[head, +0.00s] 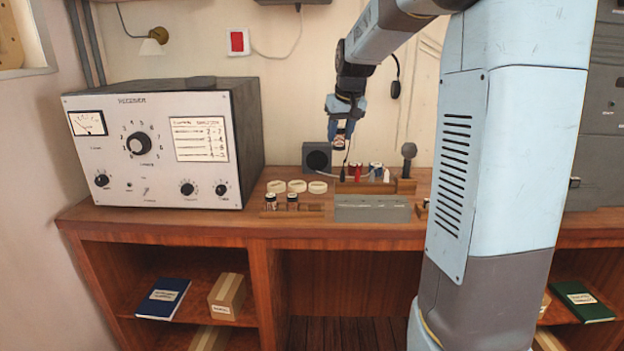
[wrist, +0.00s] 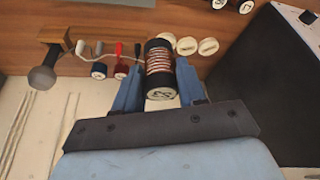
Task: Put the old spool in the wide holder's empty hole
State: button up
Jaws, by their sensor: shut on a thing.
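My gripper (head: 341,122) is shut on the old spool (head: 339,141) and holds it in the air above the back of the bench. In the wrist view the spool (wrist: 159,72) sits between both fingers (wrist: 158,88); it has dark ends, a reddish-brown winding and a pale label on its near end. Below it stands a long wooden holder (head: 404,187) with black, red and blue-white pieces at it. A shorter wooden rack (head: 315,211) at front left carries two dark spools with white tops. Which is the wide holder, and where its empty hole lies, I cannot make out.
A speaker (head: 317,157) and a microphone (head: 408,158) stand near the wall. A large receiver (head: 160,145) fills the bench's left end.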

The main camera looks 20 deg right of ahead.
jog(key=shift+w+a+f+n+y, duration=0.25)
jog(key=shift+a+f, duration=0.85)
jog(key=shift+f, duration=1.9)
jog(key=shift+w+a+f+n, duration=0.45)
jog(key=shift+a+f, duration=0.6)
jog(key=shift+f, duration=1.95)
jog(key=shift+w+a+f+n+y, duration=0.25)
jog(key=shift+a+f, duration=0.85)
jog(key=shift+f, duration=1.9)
jog(key=shift+w, duration=0.15)
jog(key=shift+f, duration=0.25)
jog(key=shift+f+n, duration=0.25)
jog(key=shift+f, duration=0.95)
